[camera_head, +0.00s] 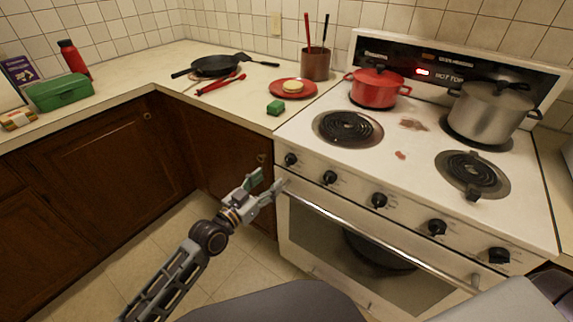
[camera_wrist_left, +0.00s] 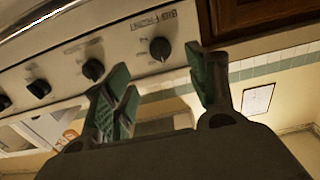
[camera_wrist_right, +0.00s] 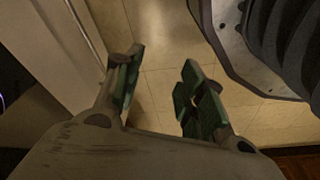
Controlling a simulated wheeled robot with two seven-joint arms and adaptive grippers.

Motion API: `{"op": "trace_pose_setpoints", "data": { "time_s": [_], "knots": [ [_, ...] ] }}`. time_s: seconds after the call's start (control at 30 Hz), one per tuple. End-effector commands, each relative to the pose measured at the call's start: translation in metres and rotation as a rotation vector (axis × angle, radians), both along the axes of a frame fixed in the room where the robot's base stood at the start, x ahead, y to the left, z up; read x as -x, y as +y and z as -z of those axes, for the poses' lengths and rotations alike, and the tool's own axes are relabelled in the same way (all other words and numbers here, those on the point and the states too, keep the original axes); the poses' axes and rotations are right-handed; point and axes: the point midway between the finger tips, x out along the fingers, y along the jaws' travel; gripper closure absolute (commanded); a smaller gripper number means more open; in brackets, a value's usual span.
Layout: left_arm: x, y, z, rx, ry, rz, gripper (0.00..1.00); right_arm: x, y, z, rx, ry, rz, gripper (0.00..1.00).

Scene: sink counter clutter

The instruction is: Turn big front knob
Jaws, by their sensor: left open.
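A row of black knobs runs along the front of the white stove (camera_head: 420,188). They are the leftmost knob (camera_head: 290,159), a second knob (camera_head: 329,177), a middle knob (camera_head: 379,200), a fourth knob (camera_head: 437,227) and the rightmost knob (camera_head: 498,255). My left gripper (camera_head: 268,182) is open and empty, below and left of the leftmost knob. In the left wrist view, this knob (camera_wrist_left: 160,48) shows between the fingers but apart from them. My right gripper (camera_wrist_right: 162,60) is open and empty above the floor, seen only in its wrist view.
The oven door handle (camera_head: 370,232) runs below the knobs, close to my left gripper. A red pot (camera_head: 376,88) and a steel pot (camera_head: 490,112) stand on the stove. A red plate (camera_head: 306,90) and a green block (camera_head: 275,108) are on the counter at left.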

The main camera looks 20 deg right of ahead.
Motion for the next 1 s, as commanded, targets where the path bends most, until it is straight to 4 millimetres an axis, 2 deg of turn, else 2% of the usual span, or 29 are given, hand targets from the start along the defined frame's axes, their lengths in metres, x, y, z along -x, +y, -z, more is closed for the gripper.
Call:
{"op": "trace_pose_setpoints", "data": {
  "time_s": [0.33, 1.0],
  "knots": [
    [-0.019, -0.024, 0.0, 0.001, 0.001, 0.0, 0.43, -0.007, 0.004, -0.011, -0.004, -0.005, -0.002, 0.6],
    [-0.056, -0.072, 0.0, 0.0, 0.0, 0.0, 0.43, -0.002, 0.009, -0.029, -0.01, 0.023, -0.005, 0.6]
  ]
}}
